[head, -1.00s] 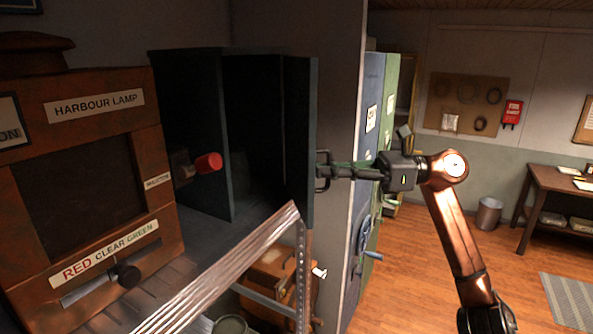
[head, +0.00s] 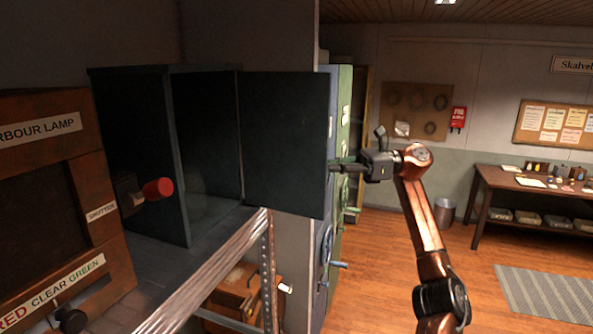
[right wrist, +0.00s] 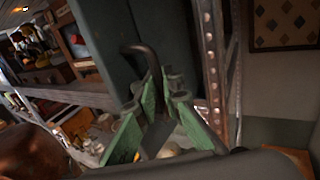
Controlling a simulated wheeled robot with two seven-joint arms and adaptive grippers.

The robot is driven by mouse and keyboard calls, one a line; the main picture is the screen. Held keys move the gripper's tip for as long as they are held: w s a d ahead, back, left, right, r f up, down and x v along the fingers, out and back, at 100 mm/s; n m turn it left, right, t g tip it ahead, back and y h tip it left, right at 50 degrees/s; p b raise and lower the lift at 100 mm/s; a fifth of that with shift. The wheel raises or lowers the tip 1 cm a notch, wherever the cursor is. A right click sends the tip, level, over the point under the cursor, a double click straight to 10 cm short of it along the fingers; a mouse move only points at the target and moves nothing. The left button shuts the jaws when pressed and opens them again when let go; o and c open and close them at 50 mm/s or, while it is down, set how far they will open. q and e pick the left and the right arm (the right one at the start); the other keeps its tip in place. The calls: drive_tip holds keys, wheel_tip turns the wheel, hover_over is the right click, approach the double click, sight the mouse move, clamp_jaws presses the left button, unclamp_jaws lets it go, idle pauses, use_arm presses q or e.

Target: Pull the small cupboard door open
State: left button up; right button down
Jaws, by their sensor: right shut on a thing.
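The small cupboard (head: 137,85) is dark grey-blue and stands at left centre in the head view. Its door (head: 285,146) stands wide open, hinged on the right side, its broad inner face towards me. My right gripper (head: 336,168) is at the door's right edge, its fingertips partly hidden behind the door. In the right wrist view its green fingers (right wrist: 157,88) are shut on the dark bent bar of the door handle (right wrist: 146,52). The handle is hidden behind the door in the head view. My left gripper is not in view.
A metal shelf edge (head: 215,265) runs below the door. Tall blue and green lockers (head: 343,110) stand behind the gripper. The wooden floor is open at right.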

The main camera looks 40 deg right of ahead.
drive_tip(key=shift+w+d+f, duration=0.1)
drive_tip(key=shift+w+d, duration=0.1)
drive_tip(key=shift+d, duration=0.15)
drive_tip(key=c, duration=2.1)
unclamp_jaws()
drive_tip(key=shift+s+d, duration=0.1)
drive_tip(key=shift+d, duration=0.1)
drive_tip(key=shift+a, duration=0.1)
drive_tip(key=v, duration=1.2)
